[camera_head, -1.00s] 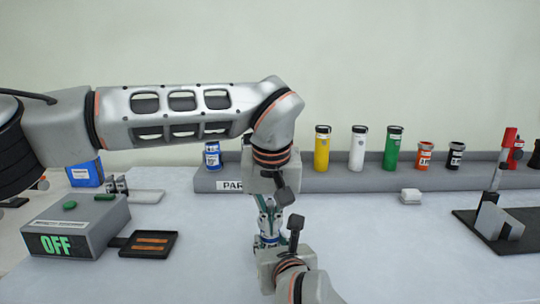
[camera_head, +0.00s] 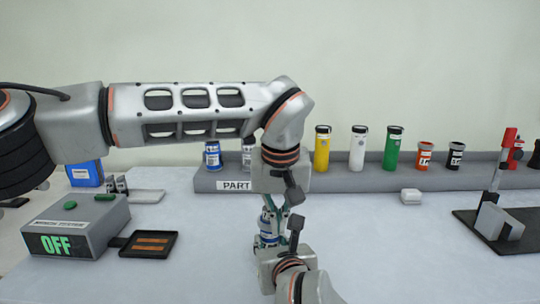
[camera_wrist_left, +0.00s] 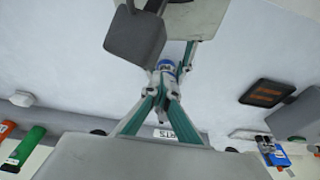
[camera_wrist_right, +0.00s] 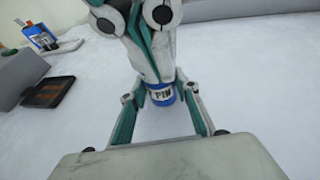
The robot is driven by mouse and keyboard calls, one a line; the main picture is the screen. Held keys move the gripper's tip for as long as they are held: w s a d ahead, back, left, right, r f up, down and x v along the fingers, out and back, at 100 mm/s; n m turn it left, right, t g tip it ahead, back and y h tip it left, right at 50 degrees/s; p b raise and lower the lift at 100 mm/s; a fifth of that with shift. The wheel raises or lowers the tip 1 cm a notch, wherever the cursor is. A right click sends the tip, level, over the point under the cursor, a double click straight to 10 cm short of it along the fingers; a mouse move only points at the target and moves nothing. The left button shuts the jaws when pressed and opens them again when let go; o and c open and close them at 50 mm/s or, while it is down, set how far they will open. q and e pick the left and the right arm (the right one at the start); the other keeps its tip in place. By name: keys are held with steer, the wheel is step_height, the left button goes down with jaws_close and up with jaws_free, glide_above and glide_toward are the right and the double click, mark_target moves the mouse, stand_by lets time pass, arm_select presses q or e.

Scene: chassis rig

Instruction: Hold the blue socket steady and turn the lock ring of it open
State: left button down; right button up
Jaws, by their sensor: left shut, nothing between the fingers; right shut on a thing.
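The blue socket (camera_head: 267,239) stands upright on the pale table, low in the middle of the head view. Its blue body with a "PIN" label shows in the right wrist view (camera_wrist_right: 162,96). My right gripper (camera_wrist_right: 161,91) is shut on it, with one finger at each side. My left gripper (camera_head: 268,220) reaches down from above, and its fingers are closed together at the top of the socket. The left wrist view shows the socket's blue band (camera_wrist_left: 166,66) just beyond those fingertips (camera_wrist_left: 165,84). The lock ring is hidden by the left fingers, so its position cannot be told.
A grey parts rack (camera_head: 345,180) with several bottles and cans runs along the back. A grey box reading "OFF" (camera_head: 75,228) and a dark tray (camera_head: 148,244) are at the left. A black stand (camera_head: 492,236) is at the right. The table between the socket and stand is clear.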

arm_select(q)
steer(key=w+v, duration=0.1)
steer(key=v, duration=0.4)
steer(key=shift+s+d+r, duration=0.15)
steer(key=shift+s+r, duration=0.05)
steer(key=shift+r, duration=0.35)
stand_by(0.4)
steer(key=shift+a+f, duration=0.5)
steer(key=shift+f, duration=0.5)
steer(key=shift+a+f, duration=0.5)
steer(key=shift+f, duration=0.5)
steer(key=shift+a+f, duration=0.5)
steer(key=shift+f, duration=0.5)
